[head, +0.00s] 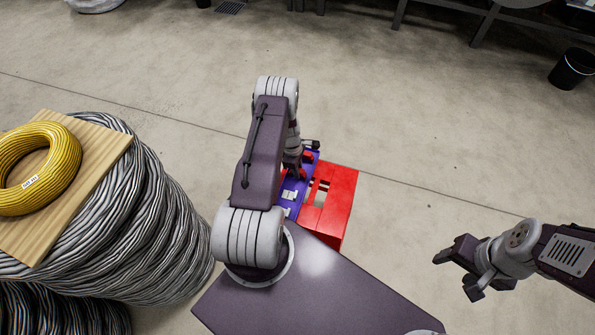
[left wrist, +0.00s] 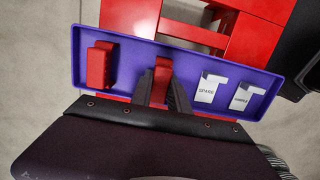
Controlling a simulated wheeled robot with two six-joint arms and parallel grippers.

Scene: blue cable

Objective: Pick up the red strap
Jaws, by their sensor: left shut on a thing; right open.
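A red strap (left wrist: 162,72) stands in the middle of a shallow purple tray (left wrist: 215,53). My left gripper (left wrist: 159,88) is shut on this strap, with a dark finger on each side of it. Its lower part is hidden by the fingers. A second red piece (left wrist: 101,66) of similar shape lies at the left end of the tray, apart from the gripper. In the head view my left gripper (head: 294,173) is over the tray (head: 283,207), partly hidden by my arm. My right gripper (head: 461,269) is open and empty, off to the right.
The tray sits on a red stand (head: 336,200). Two white tags, one reading SPARE (left wrist: 208,88), lie in its right half. A large grey cable reel with a wooden board (head: 98,150) and yellow coil (head: 64,178) stands left.

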